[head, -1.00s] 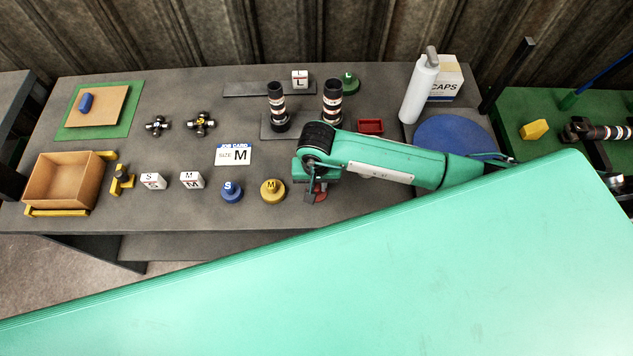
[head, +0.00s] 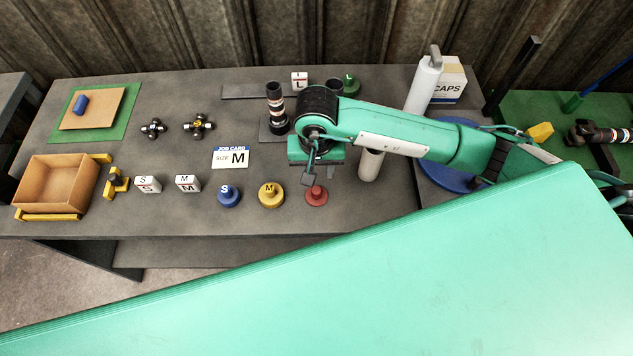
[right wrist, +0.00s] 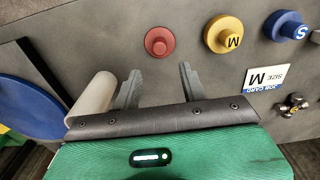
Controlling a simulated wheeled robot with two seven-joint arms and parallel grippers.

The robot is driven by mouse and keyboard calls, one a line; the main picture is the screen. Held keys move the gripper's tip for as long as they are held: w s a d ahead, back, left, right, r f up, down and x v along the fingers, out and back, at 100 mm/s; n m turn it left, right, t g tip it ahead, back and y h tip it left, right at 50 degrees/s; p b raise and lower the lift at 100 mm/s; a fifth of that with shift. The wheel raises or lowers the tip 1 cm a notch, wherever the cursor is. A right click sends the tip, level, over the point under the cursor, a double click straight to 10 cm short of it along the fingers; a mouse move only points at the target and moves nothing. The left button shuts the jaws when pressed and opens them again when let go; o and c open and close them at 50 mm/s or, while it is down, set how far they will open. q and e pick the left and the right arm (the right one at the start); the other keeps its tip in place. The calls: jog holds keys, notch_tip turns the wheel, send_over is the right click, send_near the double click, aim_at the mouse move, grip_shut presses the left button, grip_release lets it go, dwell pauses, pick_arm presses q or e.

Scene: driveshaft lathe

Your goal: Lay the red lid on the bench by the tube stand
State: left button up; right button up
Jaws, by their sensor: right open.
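The red lid (head: 316,195) lies flat on the bench (head: 170,222), to the right of the yellow M lid (head: 271,195). In the right wrist view the red lid (right wrist: 160,42) sits just beyond the fingertips, apart from them. My right gripper (head: 312,176) is above the bench behind the red lid. In the right wrist view the right gripper (right wrist: 158,84) is open with nothing between its fingers. Two striped tubes, one at the left (head: 276,108), stand upright on a grey stand (head: 266,131); my arm hides part of it. My left gripper is not in view.
A white cylinder (head: 371,165) stands right of my gripper, close beside a finger in the right wrist view (right wrist: 94,95). A blue S lid (head: 228,195), job card (head: 233,157) and labelled blocks (head: 187,183) lie left. A white bottle (head: 423,85) stands at back right.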

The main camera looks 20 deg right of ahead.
jog(key=shift+r+b, duration=0.4)
jog(key=shift+r, duration=1.25)
jog(key=shift+s, duration=0.1)
